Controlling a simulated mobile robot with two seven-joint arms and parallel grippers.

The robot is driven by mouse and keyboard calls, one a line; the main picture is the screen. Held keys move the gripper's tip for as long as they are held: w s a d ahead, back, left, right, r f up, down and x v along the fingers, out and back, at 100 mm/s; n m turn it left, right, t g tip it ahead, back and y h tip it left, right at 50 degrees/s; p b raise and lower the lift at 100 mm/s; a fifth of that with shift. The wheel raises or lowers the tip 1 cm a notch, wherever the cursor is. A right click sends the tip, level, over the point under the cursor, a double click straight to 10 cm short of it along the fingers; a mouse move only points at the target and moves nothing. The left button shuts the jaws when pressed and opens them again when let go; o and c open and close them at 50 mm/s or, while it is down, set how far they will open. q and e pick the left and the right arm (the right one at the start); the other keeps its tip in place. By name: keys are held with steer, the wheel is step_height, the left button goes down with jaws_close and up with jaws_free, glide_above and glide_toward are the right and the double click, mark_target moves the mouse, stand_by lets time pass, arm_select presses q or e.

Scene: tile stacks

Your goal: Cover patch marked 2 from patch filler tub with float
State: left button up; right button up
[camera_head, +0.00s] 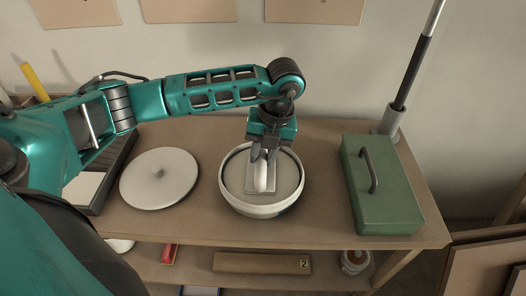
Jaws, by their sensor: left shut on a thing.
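The round white tub (262,209) stands on the bench and holds pale filler (288,176). My left gripper (263,156) points down over the tub, shut on the float (262,186). The float's pale handle lies between the fingers, and its flat grey plate is inside the tub, over the filler. I cannot tell how deep the plate touches. A tan board with a small tag marked 2 (304,264) lies on the shelf below. Tan rectangles (313,9) on the wall are cut off by the top edge. My right gripper is not in view.
A round white lid (160,177) lies left of the tub, by a dark-edged tray (112,171). A green box (383,187) with a dark handle stands right, before a pole (413,69) in a grey holder. The bench (324,200) is clear between tub and box.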

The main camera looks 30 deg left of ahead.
mark_target(263, 155)
arm_select(q)
steer(key=shift+s+a+p+v, duration=0.1)
steer(key=shift+a+p+v, duration=0.1)
steer(key=shift+p+v, duration=0.8)
steer(key=shift+s+a+p+v, duration=0.2)
steer(key=shift+p+v, duration=0.55)
steer(key=shift+v, duration=0.55)
steer(key=shift+s+a+p+v, duration=0.1)
steer(key=shift+a+p+v, duration=0.1)
steer(key=shift+p+v, duration=0.8)
steer(key=shift+r, duration=0.25)
steer(key=shift+d, duration=0.1)
